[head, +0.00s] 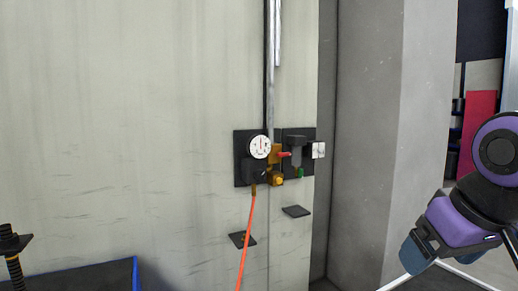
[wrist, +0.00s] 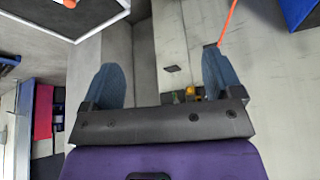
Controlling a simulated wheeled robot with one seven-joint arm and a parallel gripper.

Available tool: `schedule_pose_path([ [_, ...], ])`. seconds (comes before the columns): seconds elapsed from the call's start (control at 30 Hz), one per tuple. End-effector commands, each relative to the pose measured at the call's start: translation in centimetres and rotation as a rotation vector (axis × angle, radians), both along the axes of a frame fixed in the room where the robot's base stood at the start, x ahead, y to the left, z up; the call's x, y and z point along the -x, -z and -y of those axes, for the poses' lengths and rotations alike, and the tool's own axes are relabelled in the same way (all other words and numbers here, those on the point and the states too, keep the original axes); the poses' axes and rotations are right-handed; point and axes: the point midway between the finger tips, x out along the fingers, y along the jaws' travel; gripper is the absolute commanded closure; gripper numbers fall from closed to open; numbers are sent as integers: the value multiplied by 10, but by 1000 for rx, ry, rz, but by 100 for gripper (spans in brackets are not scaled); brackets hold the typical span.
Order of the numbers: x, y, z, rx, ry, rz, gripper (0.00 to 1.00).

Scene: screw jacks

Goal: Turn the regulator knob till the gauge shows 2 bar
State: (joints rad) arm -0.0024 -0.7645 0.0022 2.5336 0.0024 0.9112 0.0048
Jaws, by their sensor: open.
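A round white gauge (head: 260,147) sits on a dark panel on the wall, with a small red needle that looks close to upright; its scale is too small to read. A black block (head: 254,170) is just below the gauge, and brass fittings (head: 277,179) with a red lever (head: 284,154) are to its right. I cannot tell for sure which part is the regulator knob. My gripper (head: 440,258) is at the lower right, well apart from the panel. In the wrist view its blue fingers (wrist: 164,75) are spread and empty, with brass parts (wrist: 191,91) partly hidden behind.
An orange hose (head: 245,235) hangs below the panel. Two small dark plates (head: 295,211) are on the wall beneath. A grey pillar (head: 400,130) stands between panel and gripper in the picture. A blue-edged bin (head: 85,279) and a screw jack (head: 13,255) are lower left.

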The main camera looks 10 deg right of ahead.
Motion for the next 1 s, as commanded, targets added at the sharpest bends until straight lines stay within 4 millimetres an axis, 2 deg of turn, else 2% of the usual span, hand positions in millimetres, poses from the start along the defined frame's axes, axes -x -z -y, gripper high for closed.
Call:
schedule_pose_path([
  [0.07,0,0,0,0,0,0,15],
  [0.13,-1,0,0,0,-1,1,31],
  [0.17,-3,0,0,3,-1,4,33],
  [0.27,-18,-3,-1,15,-8,29,33],
  [0.33,-38,-6,-3,33,-19,65,33],
  [0.63,-162,-18,-21,112,-117,302,33],
  [1.0,-303,-8,-61,118,-266,613,33],
])
